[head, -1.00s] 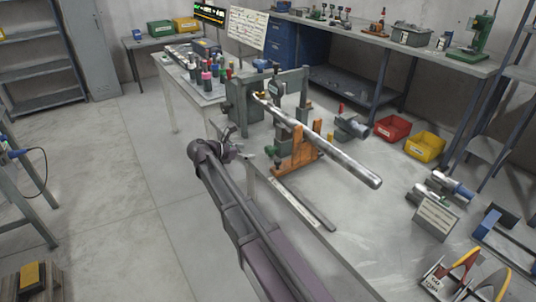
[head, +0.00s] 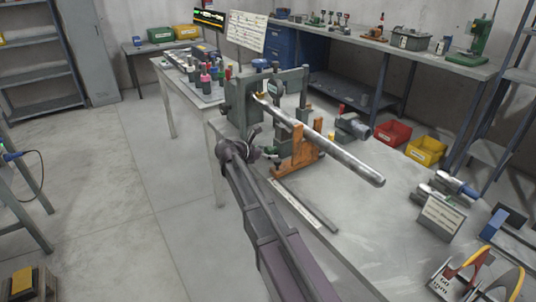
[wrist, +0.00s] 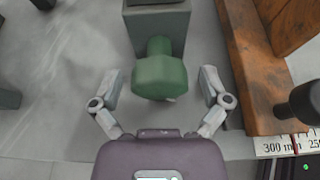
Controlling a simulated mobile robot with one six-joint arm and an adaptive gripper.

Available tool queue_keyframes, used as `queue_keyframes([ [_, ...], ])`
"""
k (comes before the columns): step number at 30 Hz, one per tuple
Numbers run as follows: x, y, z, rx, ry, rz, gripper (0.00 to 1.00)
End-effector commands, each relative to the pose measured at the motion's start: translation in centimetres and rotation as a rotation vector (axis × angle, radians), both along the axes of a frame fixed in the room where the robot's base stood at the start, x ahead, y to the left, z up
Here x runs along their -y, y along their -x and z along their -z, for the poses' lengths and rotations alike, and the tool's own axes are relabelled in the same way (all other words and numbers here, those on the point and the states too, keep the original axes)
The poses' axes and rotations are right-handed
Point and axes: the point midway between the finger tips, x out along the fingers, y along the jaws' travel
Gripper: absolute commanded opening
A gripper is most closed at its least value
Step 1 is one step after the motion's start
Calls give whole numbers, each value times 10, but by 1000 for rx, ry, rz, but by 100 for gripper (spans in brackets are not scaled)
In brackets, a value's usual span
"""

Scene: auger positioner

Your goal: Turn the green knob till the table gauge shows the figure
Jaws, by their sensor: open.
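The green knob (wrist: 160,76) sticks out from a dark grey block (wrist: 157,20) in the wrist view. My gripper (wrist: 160,88) is open, with one finger on each side of the knob and a visible gap on both sides. In the head view my gripper (head: 256,142) is at the front of the grey positioner frame (head: 238,104), and the knob is hidden there. A small dark gauge-like unit (head: 275,90) sits on the frame; its reading is too small to tell.
A long steel auger bar (head: 335,153) rests on an orange stand (head: 300,150), reaching right over the table. A millimetre scale (wrist: 285,145) lies at the lower right of the wrist view. Red (head: 392,133) and yellow (head: 426,151) bins stand farther back. Open floor lies left.

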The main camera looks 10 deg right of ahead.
Motion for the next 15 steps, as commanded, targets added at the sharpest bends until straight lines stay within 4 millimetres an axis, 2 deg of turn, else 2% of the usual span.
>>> queue_keyframes([
  [5, 0, 0, 0, 0, 0, 0, 96],
  [8, -1, 0, 0, 0, 0, 0, 72],
  [13, -1, 0, 0, 0, 0, 0, 22],
  [14, -1, 0, 0, 0, 0, 0, 14],
  [15, -1, 0, 0, 0, 0, 0, 14],
])
